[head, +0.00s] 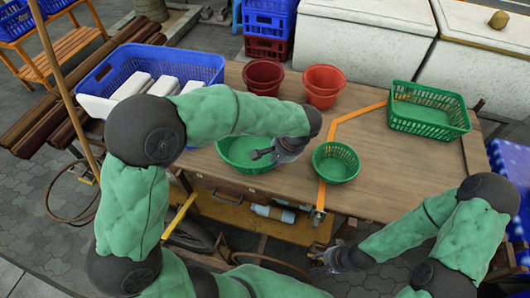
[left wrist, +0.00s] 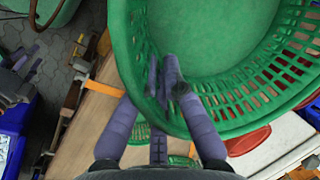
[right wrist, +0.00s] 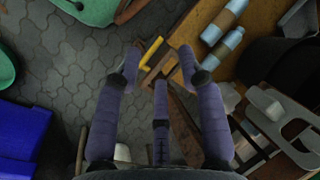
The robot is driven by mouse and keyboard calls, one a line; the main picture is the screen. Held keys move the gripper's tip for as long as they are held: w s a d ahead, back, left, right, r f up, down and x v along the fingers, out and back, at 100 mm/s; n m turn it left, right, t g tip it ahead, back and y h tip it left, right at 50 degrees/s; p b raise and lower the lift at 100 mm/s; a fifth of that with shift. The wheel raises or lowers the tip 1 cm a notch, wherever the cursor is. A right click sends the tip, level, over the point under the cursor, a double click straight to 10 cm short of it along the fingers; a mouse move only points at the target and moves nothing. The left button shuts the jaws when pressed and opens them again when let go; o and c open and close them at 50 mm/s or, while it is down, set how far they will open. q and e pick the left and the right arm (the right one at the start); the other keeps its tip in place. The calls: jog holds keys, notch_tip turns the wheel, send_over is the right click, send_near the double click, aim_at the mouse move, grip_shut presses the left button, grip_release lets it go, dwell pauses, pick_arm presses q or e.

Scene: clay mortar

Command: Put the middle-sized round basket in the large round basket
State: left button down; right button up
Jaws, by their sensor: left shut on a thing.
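A wide green round basket (head: 240,163) is at the table's front edge, left of centre. My left gripper (head: 280,150) is shut on its right rim. In the left wrist view the fingers (left wrist: 165,85) pinch the rim of this basket (left wrist: 270,105), which fills the upper right. I cannot tell whether it touches the table or whether another basket is nested in it. A smaller green round basket (head: 335,162) stands upright on the table, just right of the left gripper. My right gripper (head: 325,257) is open and empty in front of the table, below its top; its fingers (right wrist: 160,58) are apart.
Two red buckets (head: 263,77) (head: 324,86) stand behind the baskets. A green rectangular basket (head: 430,110) is at the table's right. A blue crate (head: 150,66) with white blocks is at the left. The wooden tabletop (head: 400,165) is clear at the right front. Bottles (head: 272,213) lie on a lower shelf.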

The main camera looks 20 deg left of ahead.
pick_arm(q)
jog(key=w+f, duration=0.1)
jog(key=w, duration=0.1)
jog(key=w+a+f+b, duration=0.1)
jog(key=w, duration=0.1)
jog(key=w+a+f+b, duration=0.1)
jog(key=w, duration=0.2)
jog(key=shift+a+f, duration=0.25)
jog(key=shift+f, duration=0.1)
jog(key=shift+w+a+f+b, duration=0.25)
jog(key=shift+w+f+b, duration=0.5)
jog(key=shift+f, duration=0.7)
jog(key=shift+w+a+f+b, duration=0.3)
jog(key=shift+w+f+b, duration=0.2)
jog(key=shift+w+f, duration=0.7)
jog(key=shift+w+a+f+b, duration=0.25)
jog(key=shift+w+f+b, duration=0.35)
jog(key=shift+f, duration=1.1)
jog(key=shift+s, duration=0.1)
jog(key=shift+f+b, duration=0.35)
jog(key=shift+f, duration=0.1)
jog(key=shift+f, duration=0.15)
jog(key=c, duration=1.4)
grip_release()
